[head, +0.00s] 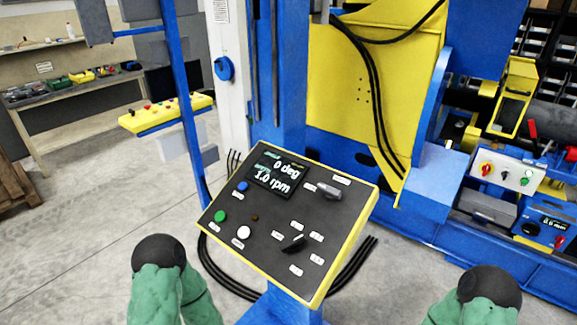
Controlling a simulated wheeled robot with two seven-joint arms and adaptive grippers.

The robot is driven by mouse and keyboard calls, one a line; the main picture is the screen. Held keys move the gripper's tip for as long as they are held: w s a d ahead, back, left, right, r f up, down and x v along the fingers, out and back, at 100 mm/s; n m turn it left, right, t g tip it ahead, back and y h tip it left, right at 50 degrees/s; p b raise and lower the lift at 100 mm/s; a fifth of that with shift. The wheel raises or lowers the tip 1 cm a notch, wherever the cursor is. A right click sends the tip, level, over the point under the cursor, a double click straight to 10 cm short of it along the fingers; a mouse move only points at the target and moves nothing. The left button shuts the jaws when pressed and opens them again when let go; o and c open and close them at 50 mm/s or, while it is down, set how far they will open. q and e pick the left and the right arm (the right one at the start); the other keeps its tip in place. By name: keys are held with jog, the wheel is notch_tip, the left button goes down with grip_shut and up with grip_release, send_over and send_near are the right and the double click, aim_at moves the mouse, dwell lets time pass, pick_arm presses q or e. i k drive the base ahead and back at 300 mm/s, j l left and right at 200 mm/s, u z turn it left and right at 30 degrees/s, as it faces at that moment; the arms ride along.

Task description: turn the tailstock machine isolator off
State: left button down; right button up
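A red rotary knob on a yellow plate (486,169), which looks like an isolator switch, is on the left of a white control box (508,166) at the right of the head view. The box is on the blue machine base. The knob's exact position is too small to read. A blue round rotary switch (224,68) is on a white cabinet at the upper left. No label on either can be read. Parts of my green arms with dark rounded ends show at the bottom, well short of both switches. No gripper fingers are visible.
A tilted console (270,258) with a display, buttons and knobs stands in front of me. A yellow pendant box (167,112) is left of the blue post. A smaller display panel (543,229) is at the far right. Open concrete floor (90,215) lies at left.

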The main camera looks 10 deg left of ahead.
aim_at(486, 168)
jog(key=i+l, duration=0.1)
jog(key=l, duration=0.35)
jog(key=i+l+z, duration=0.15)
jog(key=l, duration=0.3)
jog(key=i+l, duration=0.1)
jog(key=l, duration=0.3)
jog(key=i+l+z, duration=0.15)
jog(key=l, duration=0.3)
jog(key=i+l, duration=0.15)
jog(key=l, duration=0.25)
jog(key=i+l+z, duration=0.15)
jog(key=l, duration=0.3)
jog(key=i+l, duration=0.15)
jog(key=l, duration=0.25)
jog(key=z, duration=0.05)
